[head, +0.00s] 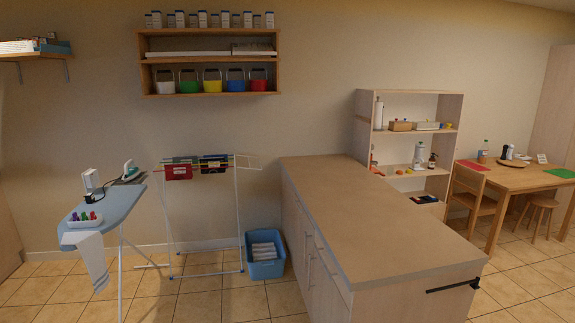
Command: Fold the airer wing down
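The airer (239,222) stands on the tiled floor against the back wall, left of the counter. It has thin pale legs and coloured rails on top. A wing (250,162) sticks out roughly level from the right side of its top, towards the counter. A red cloth (179,172) and a dark cloth (213,163) hang over the rails. Neither of my grippers shows in the head view.
An ironing board (112,212) with an iron (130,170) stands left of the airer. A blue basket (265,266) of folded cloths sits between airer and counter (370,205). A wall shelf (208,93) hangs above. Floor in front of the airer is clear.

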